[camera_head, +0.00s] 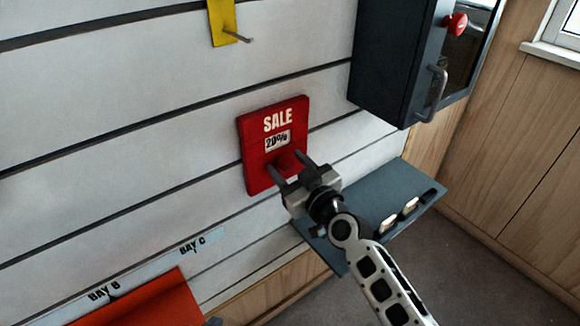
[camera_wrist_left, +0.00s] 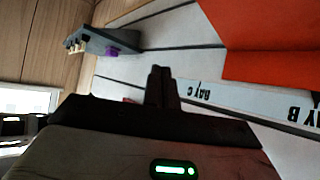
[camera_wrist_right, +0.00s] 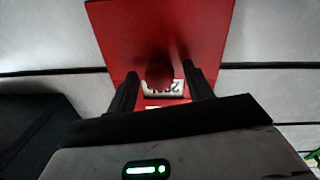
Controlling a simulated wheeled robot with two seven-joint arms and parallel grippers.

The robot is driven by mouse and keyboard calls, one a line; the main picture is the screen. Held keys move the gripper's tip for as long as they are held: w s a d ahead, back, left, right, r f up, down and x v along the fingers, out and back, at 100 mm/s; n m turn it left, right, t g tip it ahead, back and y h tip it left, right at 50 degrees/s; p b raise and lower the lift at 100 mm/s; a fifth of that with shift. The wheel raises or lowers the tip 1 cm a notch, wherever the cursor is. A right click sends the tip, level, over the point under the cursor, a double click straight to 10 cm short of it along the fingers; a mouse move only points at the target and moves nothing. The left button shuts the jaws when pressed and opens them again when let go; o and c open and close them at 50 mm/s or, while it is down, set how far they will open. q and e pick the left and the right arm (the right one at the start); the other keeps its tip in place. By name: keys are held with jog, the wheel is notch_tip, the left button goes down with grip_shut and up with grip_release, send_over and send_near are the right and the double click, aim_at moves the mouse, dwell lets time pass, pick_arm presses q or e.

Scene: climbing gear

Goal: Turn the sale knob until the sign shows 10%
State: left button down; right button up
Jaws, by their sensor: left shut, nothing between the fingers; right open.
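The red sale sign (camera_head: 252,150) hangs on the white slatted wall in the head view, and its window (camera_head: 277,140) reads 20%. The round red sale knob (camera_wrist_right: 160,70) sticks out of the sign below the window and shows in the right wrist view. My right gripper (camera_wrist_right: 161,73) is open, with one finger on each side of the knob; I cannot tell whether the fingers touch it. In the head view the right gripper (camera_head: 287,167) partly hides the knob. My left gripper (camera_wrist_left: 162,72) is shut and empty, away from the sign, near the Bay C label.
A grey shelf (camera_head: 400,185) holding small items juts out below right of the sign. A dark cabinet (camera_head: 385,65) with a handle and red button is at upper right. A yellow hook plate (camera_head: 221,22) is above. An orange panel (camera_head: 150,303) is at lower left.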

jog(key=c, duration=1)
jog(key=shift+o, duration=0.2)
jog(key=shift+m, duration=0.3)
jog(key=m+p, duration=0.1)
jog(key=m, duration=0.2)
jog(key=shift+d+m, duration=0.1)
jog(key=shift+m, duration=0.3)
jog(key=m, duration=0.4)
jog(key=shift+g, duration=0.3)
jog(key=m, duration=0.4)
jog(key=shift+m+p, duration=0.3)
jog(key=m, duration=0.3)
jog(key=shift+f+m+g+y, duration=0.1)
jog(key=shift+m+g+y, duration=0.2)
jog(key=shift+m, duration=0.1)
